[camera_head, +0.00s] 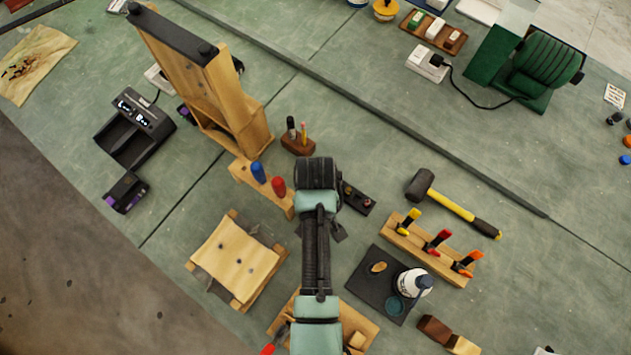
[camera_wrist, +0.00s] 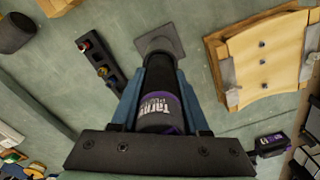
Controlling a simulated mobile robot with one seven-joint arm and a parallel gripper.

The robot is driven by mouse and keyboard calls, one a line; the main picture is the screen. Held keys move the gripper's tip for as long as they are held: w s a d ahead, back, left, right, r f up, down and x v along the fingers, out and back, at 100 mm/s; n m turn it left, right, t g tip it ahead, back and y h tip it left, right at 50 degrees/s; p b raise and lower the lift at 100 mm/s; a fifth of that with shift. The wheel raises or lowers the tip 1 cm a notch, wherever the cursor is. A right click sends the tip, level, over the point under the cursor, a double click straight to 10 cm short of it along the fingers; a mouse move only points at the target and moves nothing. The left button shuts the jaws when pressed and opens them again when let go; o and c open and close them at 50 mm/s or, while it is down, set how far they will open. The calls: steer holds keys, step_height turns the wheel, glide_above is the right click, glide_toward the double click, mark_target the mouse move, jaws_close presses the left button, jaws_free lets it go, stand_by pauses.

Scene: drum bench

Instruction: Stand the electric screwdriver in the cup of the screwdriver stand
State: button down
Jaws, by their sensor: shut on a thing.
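My gripper (camera_wrist: 158,72) is shut on the electric screwdriver (camera_wrist: 160,107), a dark cylinder with a white and purple label, between its two blue fingers. The screwdriver points away from the wrist camera, and its far end overlaps a grey square base plate (camera_wrist: 172,43), which looks like the screwdriver stand. In the head view, a corner of this plate (camera_head: 338,232) shows beside my arm, which hides the screwdriver and the jaws. The cup is hidden, so I cannot tell whether the screwdriver's end is in it or above it.
A narrow black tray (camera_head: 358,199) lies close to the stand's right. A wooden block with blue and red handles (camera_head: 262,187) is to its left. A clamped board (camera_head: 237,260) is lower left, and a mallet (camera_head: 450,203) lies to the right. Bare bench shows between them.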

steer(key=shift+c, duration=1.6)
jaws_free()
steer(key=shift+r, duration=0.1)
step_height(320, 180, up, 13)
steer(key=shift+f, duration=0.1)
steer(key=shift+w, duration=0.1)
